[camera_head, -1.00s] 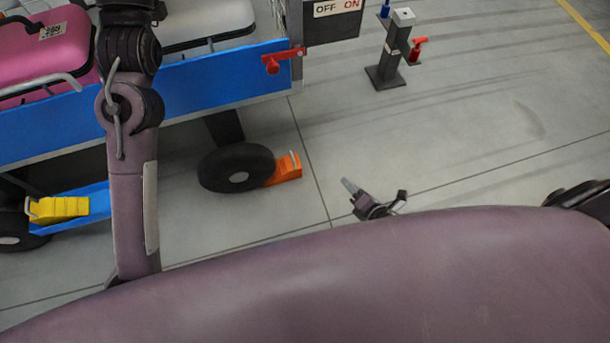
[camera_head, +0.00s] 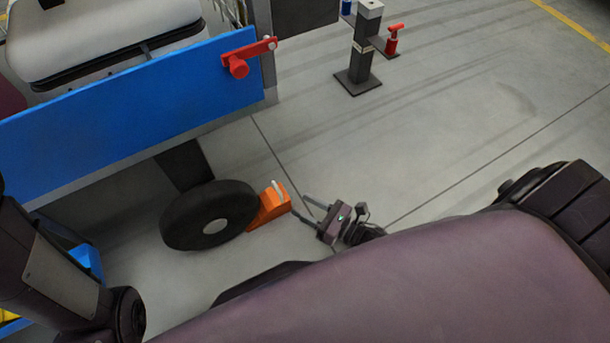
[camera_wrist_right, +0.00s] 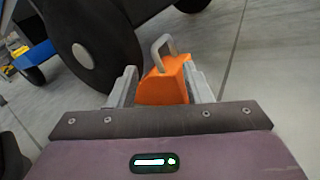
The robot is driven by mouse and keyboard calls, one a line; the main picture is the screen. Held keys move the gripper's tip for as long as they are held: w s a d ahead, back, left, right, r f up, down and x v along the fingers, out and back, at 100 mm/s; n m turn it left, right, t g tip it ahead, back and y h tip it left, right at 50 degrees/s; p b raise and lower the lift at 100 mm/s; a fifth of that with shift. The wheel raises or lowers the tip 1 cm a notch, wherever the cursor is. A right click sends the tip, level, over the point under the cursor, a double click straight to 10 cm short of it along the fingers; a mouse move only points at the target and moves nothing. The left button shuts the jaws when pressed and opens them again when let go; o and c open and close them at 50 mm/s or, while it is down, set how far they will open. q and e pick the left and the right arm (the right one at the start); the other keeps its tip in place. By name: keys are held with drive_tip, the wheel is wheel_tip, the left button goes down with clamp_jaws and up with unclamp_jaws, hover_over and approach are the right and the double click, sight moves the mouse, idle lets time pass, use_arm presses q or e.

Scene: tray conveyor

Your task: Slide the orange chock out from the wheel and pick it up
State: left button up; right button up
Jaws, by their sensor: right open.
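The orange chock (camera_head: 267,208) with a grey handle on top sits on the floor against the right side of the black wheel (camera_head: 207,216) in the head view. My right gripper (camera_head: 301,207) is open and low beside the chock, its fingers pointing at it. In the right wrist view the chock (camera_wrist_right: 163,87) shows between the two open fingers of the gripper (camera_wrist_right: 161,88), with the handle rising above it and the wheel (camera_wrist_right: 97,45) just to the left. I cannot tell whether the fingers touch it. My left arm shows at the lower left; its gripper is out of view.
The blue cart side (camera_head: 130,110) with a red latch (camera_head: 244,57) stands above the wheel. A dark post (camera_head: 362,50) with a red-handled fitting stands farther back. A yellow chock (camera_wrist_right: 17,51) shows at the left of the wrist view.

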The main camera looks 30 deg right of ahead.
sight(285, 200)
drive_tip(key=b+x, duration=0.3)
drive_tip(key=x, duration=0.4)
drive_tip(key=shift+f, duration=0.1)
drive_tip(key=shift+w+a+b, duration=0.2)
drive_tip(key=shift+w+b, duration=0.1)
drive_tip(key=shift+w, duration=0.1)
clamp_jaws()
